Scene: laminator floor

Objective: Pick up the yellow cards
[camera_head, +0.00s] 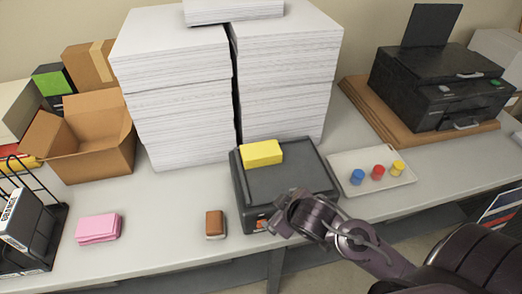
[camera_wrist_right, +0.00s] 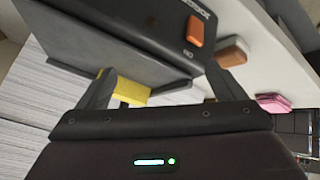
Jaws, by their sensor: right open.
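The yellow cards (camera_head: 262,153) are a small block-shaped stack lying on the back left of the black laminator's (camera_head: 290,182) flat top. In the right wrist view the yellow cards (camera_wrist_right: 131,92) show partly behind one finger. My right gripper (camera_head: 288,212) is over the laminator's front edge, nearer to me than the cards and apart from them. In the wrist view its two fingers (camera_wrist_right: 160,72) are spread with nothing held between them. My left gripper is in neither view.
Tall paper stacks (camera_head: 180,85) stand behind the laminator. A tray (camera_head: 384,194) with blue, red and yellow pieces is to its right, before a black printer (camera_head: 440,85). A brown block (camera_head: 215,222) and pink stack (camera_head: 98,228) lie left, with clear table between them.

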